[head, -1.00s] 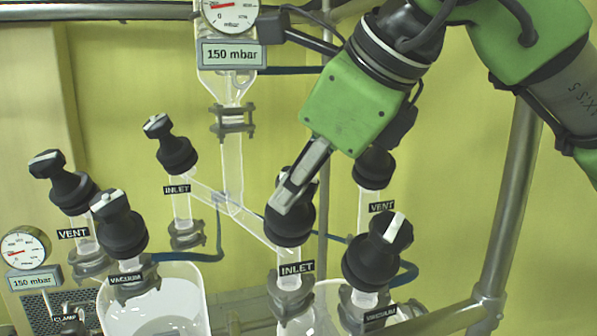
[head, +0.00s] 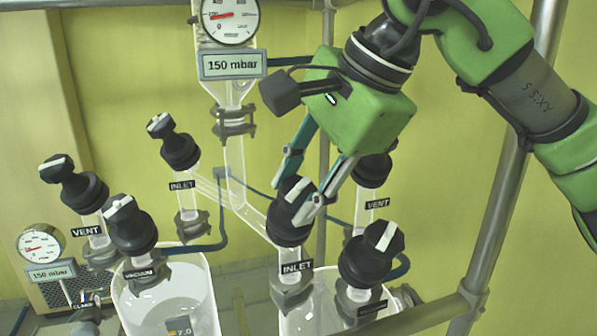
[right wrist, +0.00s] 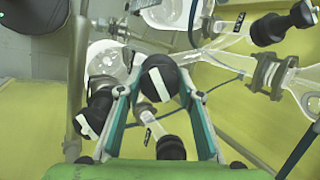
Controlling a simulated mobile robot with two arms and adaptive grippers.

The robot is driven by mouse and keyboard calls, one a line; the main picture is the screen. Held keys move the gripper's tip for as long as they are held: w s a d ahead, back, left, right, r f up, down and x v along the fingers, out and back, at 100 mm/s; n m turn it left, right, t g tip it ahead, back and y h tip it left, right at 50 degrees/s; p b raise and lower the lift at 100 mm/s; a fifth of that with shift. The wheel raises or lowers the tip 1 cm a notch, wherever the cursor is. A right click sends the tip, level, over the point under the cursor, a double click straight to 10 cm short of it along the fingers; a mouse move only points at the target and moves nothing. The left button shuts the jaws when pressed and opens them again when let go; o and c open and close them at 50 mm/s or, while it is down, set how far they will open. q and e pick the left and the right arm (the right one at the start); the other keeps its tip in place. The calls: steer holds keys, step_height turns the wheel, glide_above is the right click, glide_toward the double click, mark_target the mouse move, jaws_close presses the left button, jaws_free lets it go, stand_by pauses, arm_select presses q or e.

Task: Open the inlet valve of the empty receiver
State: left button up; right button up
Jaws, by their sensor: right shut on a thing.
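The right inlet valve (head: 290,228), a black knob with a white stripe on a glass stem above an INLET tag, stands over the right receiver (head: 325,312). My right gripper (head: 293,198) comes down from the upper right and is shut on this knob's handle, one finger on each side. In the right wrist view, the knob (right wrist: 160,78) sits between the fingers. The stripe slants up to the right in the head view. The left inlet valve (head: 180,150) is above the left receiver (head: 165,300). Valves and frame partly hide the right receiver. My left gripper is out of view.
The right vent valve (head: 371,170) is close behind my gripper, and the right vacuum valve (head: 370,262) is in front to the right. The left vent (head: 75,185) and vacuum valves (head: 130,228) stand left. A gauge (head: 229,18) above reads 150 mbar. A metal rail (head: 425,318) crosses the lower right.

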steer(key=n+g+h+p, duration=0.1)
steer(key=n+p, duration=0.3)
steer(key=n, duration=0.2)
steer(key=shift+r, duration=0.2)
steer(key=n+h+p, duration=0.1)
steer(key=n+p, duration=0.1)
steer(key=n, duration=0.1)
steer(key=shift+n, duration=0.3)
steer(key=n+h+p, duration=0.1)
steer(key=n, duration=0.1)
steer(key=shift+f+n, duration=0.1)
steer(key=shift+n, duration=0.2)
steer(key=n+h, duration=0.1)
steer(key=n, duration=0.3)
steer(key=shift+f+p, duration=0.1)
steer(key=shift+p, duration=0.25)
steer(key=n+t+h, duration=0.1)
steer(key=n, duration=0.4)
steer(key=shift+n, duration=0.4)
steer(key=o, duration=1.1)
